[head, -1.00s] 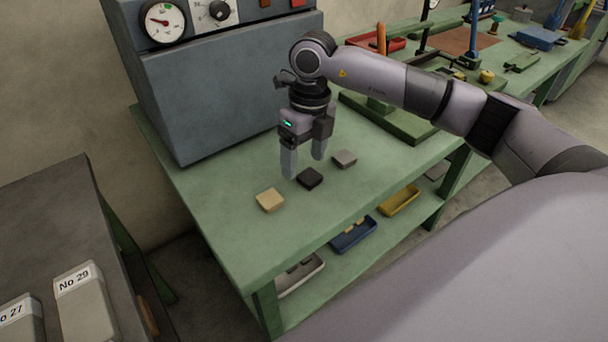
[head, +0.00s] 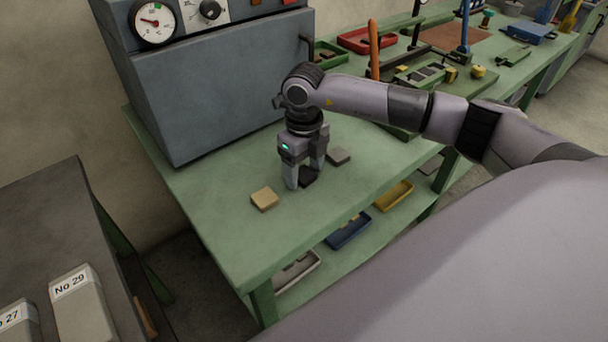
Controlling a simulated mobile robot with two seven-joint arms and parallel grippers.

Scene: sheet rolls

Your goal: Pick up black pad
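The black pad (head: 308,177) lies flat on the green table, between a tan pad (head: 264,199) on its left and a grey pad (head: 339,156) on its right. My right gripper (head: 305,178) points down at the black pad, with its fingertips low near the table. One finger is at the pad's left side and the other is at its far right side. The fingers are apart, and part of the pad is hidden behind them. I see no clear contact. My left gripper is not in view.
A grey machine with a gauge (head: 210,95) stands behind the pads. The front of the green table (head: 235,245) is clear. A shelf below holds a blue tray (head: 349,231) and a yellow tray (head: 394,196). Grey blocks with labels (head: 82,305) stand at the lower left.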

